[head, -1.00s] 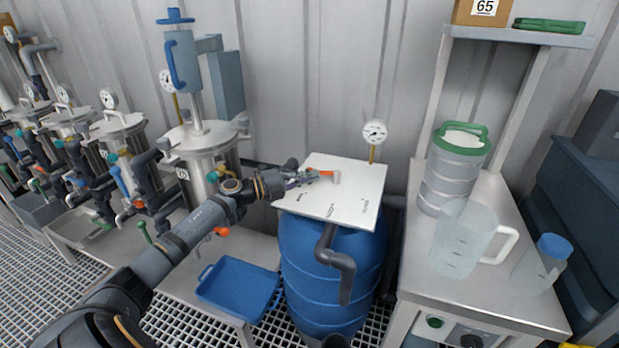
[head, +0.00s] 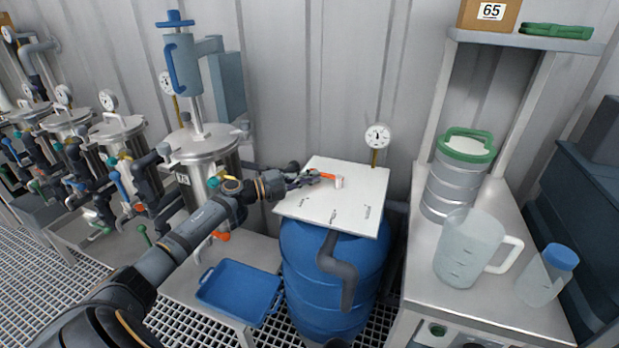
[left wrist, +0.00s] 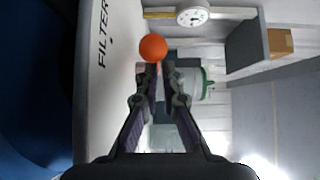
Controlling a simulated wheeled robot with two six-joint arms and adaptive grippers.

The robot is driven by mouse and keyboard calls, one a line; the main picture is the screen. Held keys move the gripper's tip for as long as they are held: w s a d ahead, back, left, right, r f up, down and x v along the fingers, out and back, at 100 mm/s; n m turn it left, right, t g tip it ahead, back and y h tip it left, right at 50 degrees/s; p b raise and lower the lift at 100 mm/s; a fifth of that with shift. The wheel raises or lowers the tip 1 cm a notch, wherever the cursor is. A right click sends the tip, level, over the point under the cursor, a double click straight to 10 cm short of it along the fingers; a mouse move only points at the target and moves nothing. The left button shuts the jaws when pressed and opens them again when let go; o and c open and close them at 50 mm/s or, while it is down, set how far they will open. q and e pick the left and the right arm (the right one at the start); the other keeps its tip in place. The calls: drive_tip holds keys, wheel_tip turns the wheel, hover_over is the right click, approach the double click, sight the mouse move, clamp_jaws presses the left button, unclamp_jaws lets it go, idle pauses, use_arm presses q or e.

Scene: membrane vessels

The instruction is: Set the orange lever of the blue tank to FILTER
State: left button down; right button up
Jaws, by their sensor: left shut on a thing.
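The blue tank (head: 318,268) stands in the middle of the head view under a white square top plate (head: 305,207). The orange lever (head: 328,177) sits on the plate's far part, its arm pointing left from a pale hub (head: 339,183). My left gripper (head: 316,177) reaches in from the left and is shut on the lever's outer end. In the left wrist view the lever's orange round end (left wrist: 152,47) shows at my left fingertips (left wrist: 160,72). The word FILTER (left wrist: 101,36) is printed on the plate there, beside a dark dot. Plate marks are too small to read in the head view.
A gauge (head: 377,136) rises behind the plate, and a grey pipe (head: 340,268) bends down its front. Steel filter vessels (head: 200,165) stand left. A blue tray (head: 238,288) lies on the low bench. A clear jug (head: 468,250) and a green-lidded steel container (head: 455,185) stand right.

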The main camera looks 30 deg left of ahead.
use_arm(q)
drive_tip(key=shift+w+a+r, duration=0.2)
drive_tip(key=shift+a+r, duration=0.05)
drive_tip(key=shift+r, duration=0.05)
wheel_tip(320, 180, up, 10)
drive_tip(key=shift+s+d+f, duration=0.15)
drive_tip(key=shift+d+f, duration=0.1)
